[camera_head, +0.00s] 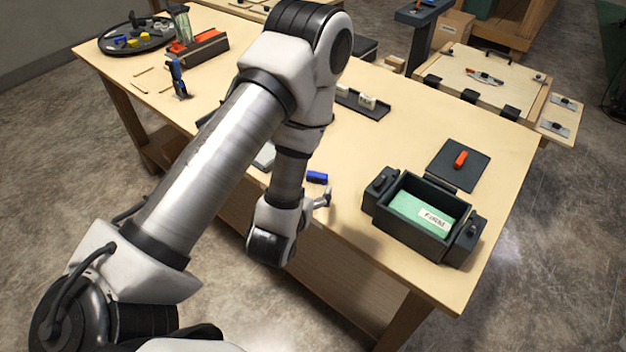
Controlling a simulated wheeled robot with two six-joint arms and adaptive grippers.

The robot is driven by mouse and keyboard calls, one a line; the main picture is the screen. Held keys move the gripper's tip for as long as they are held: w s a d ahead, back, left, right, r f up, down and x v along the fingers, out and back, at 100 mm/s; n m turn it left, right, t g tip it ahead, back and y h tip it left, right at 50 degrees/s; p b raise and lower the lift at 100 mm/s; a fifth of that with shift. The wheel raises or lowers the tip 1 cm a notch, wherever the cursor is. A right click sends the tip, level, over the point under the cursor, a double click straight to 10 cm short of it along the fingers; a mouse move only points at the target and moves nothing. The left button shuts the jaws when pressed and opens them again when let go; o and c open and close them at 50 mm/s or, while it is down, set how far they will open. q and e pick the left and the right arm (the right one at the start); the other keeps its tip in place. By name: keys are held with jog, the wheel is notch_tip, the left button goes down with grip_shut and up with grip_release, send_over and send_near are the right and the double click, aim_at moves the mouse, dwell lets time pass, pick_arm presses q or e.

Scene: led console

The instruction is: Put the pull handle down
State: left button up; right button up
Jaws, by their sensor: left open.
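My left arm reaches in from the left across the wooden table. My left gripper (323,198) is open over the table's front edge, and my own arm partly hides it. I see nothing between its fingers. A small blue block (317,177) lies just behind the gripper, apart from it as far as I can tell. A red-orange handle-like piece (461,158) sits on a dark square plate (450,175) at the right. I cannot tell which piece is the pull handle. My right gripper is out of view.
A black open box (400,228) with a green inside and white label stands right of the gripper. A dark tray (362,108) with light pieces lies behind my arm. A round dark tray (112,42) is far left.

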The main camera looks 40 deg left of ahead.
aim_at(316, 176)
pick_arm(q)
jog(key=shift+w+a+f+b, duration=0.15)
jog(key=shift+w+f+b, duration=0.35)
jog(key=shift+f+b, duration=0.1)
jog(key=shift+w+a+r, duration=0.1)
jog(key=shift+w, duration=0.15)
jog(key=shift+w+a+r, duration=0.1)
jog(key=shift+w, duration=0.25)
jog(key=p+x, duration=0.1)
jog(key=x, duration=0.3)
jog(key=shift+w+f, duration=0.25)
jog(key=shift+s, duration=0.1)
jog(key=c, duration=1)
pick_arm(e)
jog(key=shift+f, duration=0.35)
pick_arm(q)
jog(key=shift+r, duration=0.15)
jog(key=shift+c, duration=0.2)
